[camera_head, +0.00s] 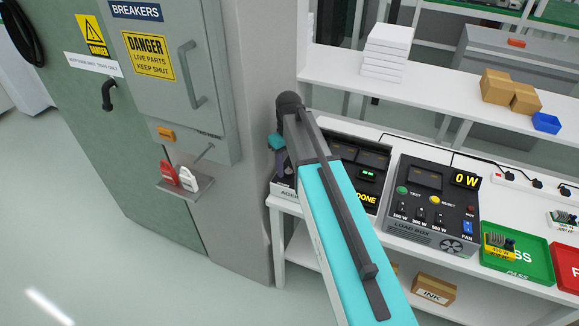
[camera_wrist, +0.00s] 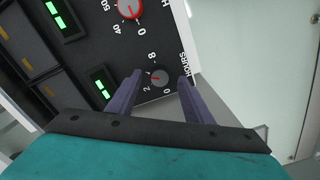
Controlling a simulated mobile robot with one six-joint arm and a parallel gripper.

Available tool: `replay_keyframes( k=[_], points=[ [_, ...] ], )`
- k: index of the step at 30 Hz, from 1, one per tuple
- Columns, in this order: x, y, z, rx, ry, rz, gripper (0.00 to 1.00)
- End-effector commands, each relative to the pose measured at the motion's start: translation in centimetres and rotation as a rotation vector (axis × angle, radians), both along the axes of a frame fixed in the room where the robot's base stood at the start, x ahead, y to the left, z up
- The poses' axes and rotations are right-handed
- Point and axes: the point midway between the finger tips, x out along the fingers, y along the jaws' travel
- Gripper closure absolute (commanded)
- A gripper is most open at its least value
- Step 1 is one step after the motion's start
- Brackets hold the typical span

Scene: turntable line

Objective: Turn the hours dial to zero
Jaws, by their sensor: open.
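The hours dial (camera_wrist: 159,78) is a small grey knob on a dark panel in the wrist view, beside the word HOURS. Its red mark points to the left, between small numerals, while a 0 is printed at its lower right. My gripper (camera_wrist: 160,84) is open, with its two purple fingers on either side of the dial in the picture. I cannot tell whether they touch it. In the head view my arm covers the dial and part of the dark ageing unit (camera_head: 364,158), which shows a yellow DONE sign.
A larger red dial (camera_wrist: 131,8) and green displays share the panel. The load box (camera_head: 432,207) stands right of the unit, then a green PASS tray (camera_head: 520,272) and a red tray (camera_head: 565,268). A grey breaker cabinet (camera_head: 185,85) is at left.

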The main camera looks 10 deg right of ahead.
Motion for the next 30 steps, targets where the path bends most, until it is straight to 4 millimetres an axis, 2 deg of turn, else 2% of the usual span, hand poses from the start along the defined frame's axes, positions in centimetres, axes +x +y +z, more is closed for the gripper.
replay_keyframes(
  k=[6, 17, 24, 30],
  points=[
    [-0.05, -0.04, -1.09, 0.0, 0.001, -0.001, 0.54],
    [-0.03, -0.09, -1.3, 0.0, 0.0, -0.001, 0.54],
    [-0.03, -0.11, -1.29, 0.0, 0.0, -0.002, 0.94],
    [-0.03, -0.13, -1.29, 0.0, 0.0, 0.004, 0.95]
  ],
)
